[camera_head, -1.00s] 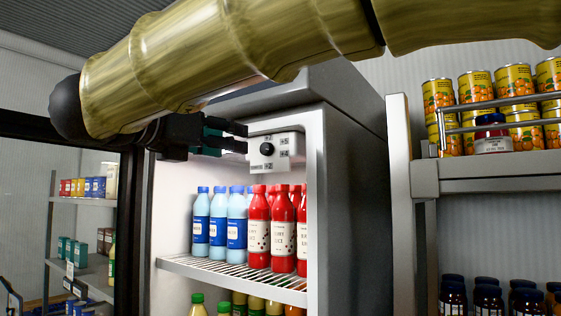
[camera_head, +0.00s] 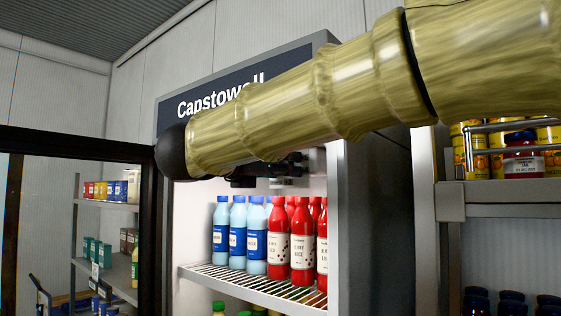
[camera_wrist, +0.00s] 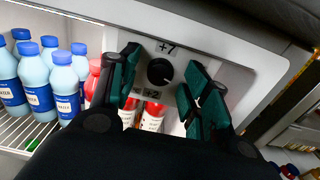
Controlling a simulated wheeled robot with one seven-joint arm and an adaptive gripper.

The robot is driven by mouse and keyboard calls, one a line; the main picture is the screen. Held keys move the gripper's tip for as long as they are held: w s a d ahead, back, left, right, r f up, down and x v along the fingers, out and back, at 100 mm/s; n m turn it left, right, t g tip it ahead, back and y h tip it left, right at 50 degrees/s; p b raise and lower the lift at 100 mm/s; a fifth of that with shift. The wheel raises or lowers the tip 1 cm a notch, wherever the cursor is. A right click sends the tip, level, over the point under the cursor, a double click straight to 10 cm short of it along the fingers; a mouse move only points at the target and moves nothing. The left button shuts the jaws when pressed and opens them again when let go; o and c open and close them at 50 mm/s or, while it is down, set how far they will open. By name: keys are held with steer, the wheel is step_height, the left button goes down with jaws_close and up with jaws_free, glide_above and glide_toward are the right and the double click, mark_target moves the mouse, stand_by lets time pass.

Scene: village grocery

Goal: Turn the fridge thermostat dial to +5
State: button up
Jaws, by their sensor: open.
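The thermostat dial (camera_wrist: 160,72) is a round black knob on a pale panel inside the fridge top. A "+7" label (camera_wrist: 166,47) shows above it and a "+2" label (camera_wrist: 151,94) below it; I cannot read a +5 mark. My gripper (camera_wrist: 160,64) is open in the wrist view, with one teal-padded finger on each side of the dial. I cannot tell whether either finger touches it. In the head view my arm hides the dial and most of the gripper (camera_head: 268,172). The open fridge (camera_head: 339,240) stands below and behind my arm.
Blue-labelled bottles (camera_head: 238,240) and red bottles (camera_head: 302,245) stand on the fridge's wire shelf (camera_head: 255,287) below the dial. The dark-framed glass door (camera_head: 80,147) is at left. A shelf unit (camera_head: 512,194) with yellow cans stands at right.

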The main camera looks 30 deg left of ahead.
steer(key=shift+c, duration=0.4)
steer(key=c, duration=1)
steer(key=shift+o, duration=0.2)
steer(key=shift+n+b, duration=1.05)
steer(key=shift+n, duration=0.45)
steer(key=o, duration=1)
steer(key=shift+o, duration=0.2)
steer(key=shift+s, duration=0.1)
